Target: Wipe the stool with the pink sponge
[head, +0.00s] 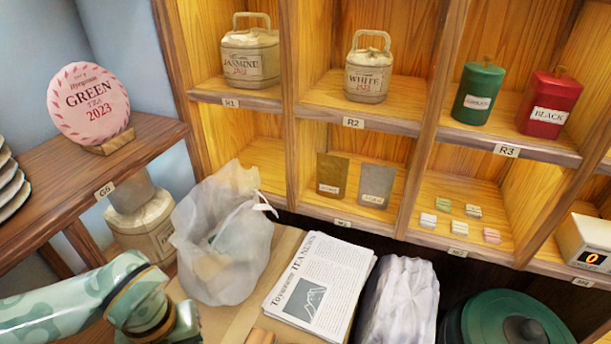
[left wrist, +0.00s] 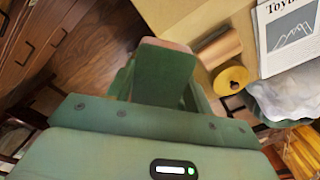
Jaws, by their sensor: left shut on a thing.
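My left gripper (left wrist: 165,72) is shut in the left wrist view, with a thin pink edge of the sponge (left wrist: 167,44) showing past its fingertips. Most of the sponge is hidden by the green fingers. In the head view my left arm comes in at the bottom left, and its fingertips are out of frame. A tan top (left wrist: 190,14) lies beyond and beside the gripper; I cannot tell whether it is the stool, or whether the sponge touches it. My right gripper is not in view.
The tan top also shows in the head view (head: 286,246). Near the gripper are a copper-coloured cylinder (left wrist: 219,48) and a yellow roll (left wrist: 232,80). A newspaper stack (head: 325,283), a translucent bag (head: 222,235) and a white crumpled bag (head: 400,300) stand close together. Shelves with tea fill the back.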

